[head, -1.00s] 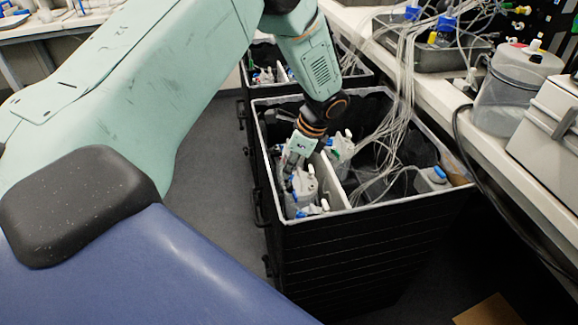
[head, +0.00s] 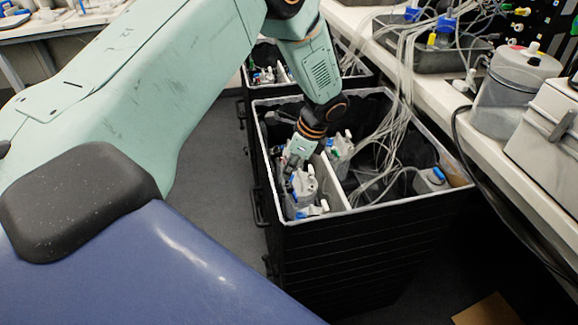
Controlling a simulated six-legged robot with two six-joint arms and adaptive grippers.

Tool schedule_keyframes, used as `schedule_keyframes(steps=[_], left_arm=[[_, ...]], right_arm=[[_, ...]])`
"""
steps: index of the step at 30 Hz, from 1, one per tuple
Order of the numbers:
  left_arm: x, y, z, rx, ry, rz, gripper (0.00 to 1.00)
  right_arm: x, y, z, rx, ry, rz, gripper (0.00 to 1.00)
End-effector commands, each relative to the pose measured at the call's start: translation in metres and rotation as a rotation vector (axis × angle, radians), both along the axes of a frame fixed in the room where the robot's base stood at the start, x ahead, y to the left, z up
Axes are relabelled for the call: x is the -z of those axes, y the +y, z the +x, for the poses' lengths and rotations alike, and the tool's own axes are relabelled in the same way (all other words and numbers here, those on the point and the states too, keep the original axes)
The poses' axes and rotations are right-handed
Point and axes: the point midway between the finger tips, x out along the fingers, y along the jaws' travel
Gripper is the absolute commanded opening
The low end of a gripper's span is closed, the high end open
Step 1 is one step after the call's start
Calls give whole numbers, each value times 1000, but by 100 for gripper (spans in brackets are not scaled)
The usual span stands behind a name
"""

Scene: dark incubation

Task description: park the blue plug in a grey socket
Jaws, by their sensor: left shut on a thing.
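My left gripper (head: 290,172) reaches down into the left compartment of the black bin (head: 330,222). It is shut at the top of a clear bottle (head: 302,192). A small blue part (head: 295,197), which looks like the blue plug, shows by its fingertips. The fingers hide much of it, and how deep it sits cannot be told. Another white and blue fitting (head: 322,207) lies near the front of this compartment. A grey socket cannot be made out at this size. My right gripper is not in view.
A white divider (head: 332,180) splits the bin. Clear tubes (head: 400,100) run down into its right side, where a bottle with a blue cap (head: 432,180) stands. The white bench (head: 500,170) edges the right. Grey floor (head: 215,150) lies open at left.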

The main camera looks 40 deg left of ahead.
Motion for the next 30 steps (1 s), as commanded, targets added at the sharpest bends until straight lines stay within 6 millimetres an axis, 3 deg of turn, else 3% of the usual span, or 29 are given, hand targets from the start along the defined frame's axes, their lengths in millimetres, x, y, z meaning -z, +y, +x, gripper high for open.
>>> schedule_keyframes(steps=[30], left_arm=[[6, 0, 1, 0, -1, 0, 0]], right_arm=[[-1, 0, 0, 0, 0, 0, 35]])
